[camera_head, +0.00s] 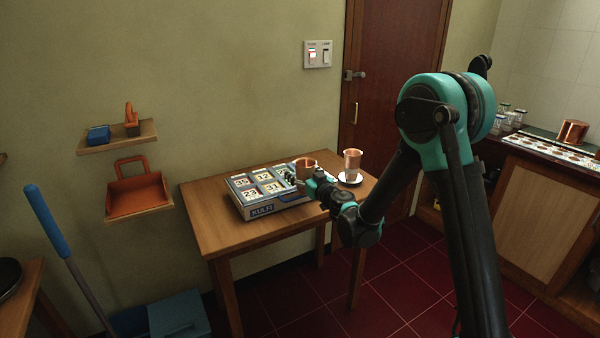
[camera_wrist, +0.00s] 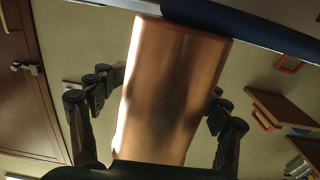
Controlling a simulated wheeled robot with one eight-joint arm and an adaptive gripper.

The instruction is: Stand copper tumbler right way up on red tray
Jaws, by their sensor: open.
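The copper tumbler (camera_head: 305,168) is on the back right part of the calendar box, beside my gripper. In the wrist view the tumbler (camera_wrist: 172,90) fills the middle, its wider end towards the blue box edge at the top of the picture. It looks mouth down, though its opening does not show clearly. My gripper (camera_head: 308,184) is open. Its fingers (camera_wrist: 158,110) stand on both sides of the tumbler with visible gaps. An orange-red tray (camera_head: 138,212) with a handle sits on the left wall; it is the nearest match to the red tray.
The blue-grey calendar box (camera_head: 262,211) covers much of the wooden table (camera_head: 205,200). A small shelf (camera_head: 95,149) hangs above the tray. A blue-handled pole (camera_head: 50,213) leans at left.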

